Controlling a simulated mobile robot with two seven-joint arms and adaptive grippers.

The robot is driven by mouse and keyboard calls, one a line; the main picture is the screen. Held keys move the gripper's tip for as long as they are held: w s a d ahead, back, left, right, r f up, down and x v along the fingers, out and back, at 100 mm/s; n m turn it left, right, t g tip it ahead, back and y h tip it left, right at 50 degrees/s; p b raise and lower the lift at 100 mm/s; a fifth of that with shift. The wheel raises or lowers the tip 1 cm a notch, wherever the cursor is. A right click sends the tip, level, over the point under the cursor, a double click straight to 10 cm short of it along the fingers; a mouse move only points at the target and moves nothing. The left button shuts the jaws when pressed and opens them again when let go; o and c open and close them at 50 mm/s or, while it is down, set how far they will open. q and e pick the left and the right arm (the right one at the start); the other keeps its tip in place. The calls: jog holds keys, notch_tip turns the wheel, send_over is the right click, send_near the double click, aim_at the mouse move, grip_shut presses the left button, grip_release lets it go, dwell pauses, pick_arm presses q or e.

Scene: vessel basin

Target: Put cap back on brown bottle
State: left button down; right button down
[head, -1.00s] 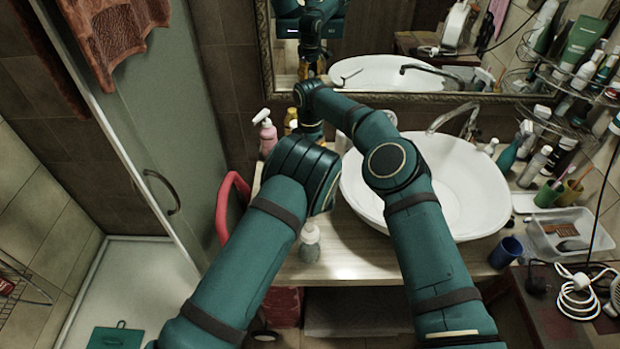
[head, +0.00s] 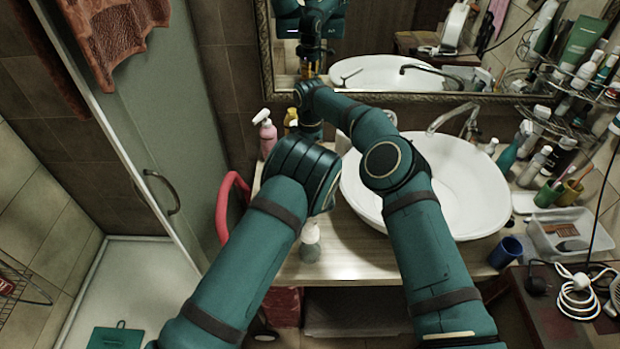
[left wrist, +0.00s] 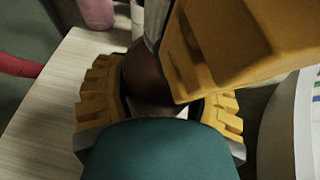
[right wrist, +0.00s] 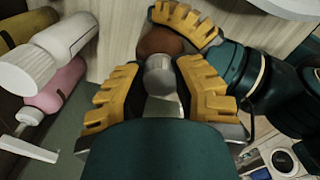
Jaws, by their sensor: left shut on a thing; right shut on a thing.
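The brown bottle (left wrist: 145,78) stands between the yellow fingers of my left gripper (left wrist: 160,92), which is shut on it. In the right wrist view the bottle's brown body (right wrist: 160,42) shows beyond the cap. My right gripper (right wrist: 160,70) is shut on a grey, rounded cap (right wrist: 160,78). The cap overlaps the bottle in that view; I cannot tell whether it is seated on the neck. A large yellow finger of my right gripper crosses the left wrist view, close above the bottle.
The white basin (head: 470,195) and tap (head: 452,119) are right of my arms. A pink pump bottle (head: 267,138) stands at the back left, and a small clear bottle (head: 310,246) near the counter's front. A blue cup (head: 505,252) is at the right. The mirror is behind.

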jog(key=c, duration=0.8)
grip_release()
jog(key=shift+c, duration=0.2)
jog(key=shift+r, duration=0.1)
jog(key=shift+r, duration=2.2)
jog(key=o, duration=0.7)
jog(key=shift+c, duration=0.2)
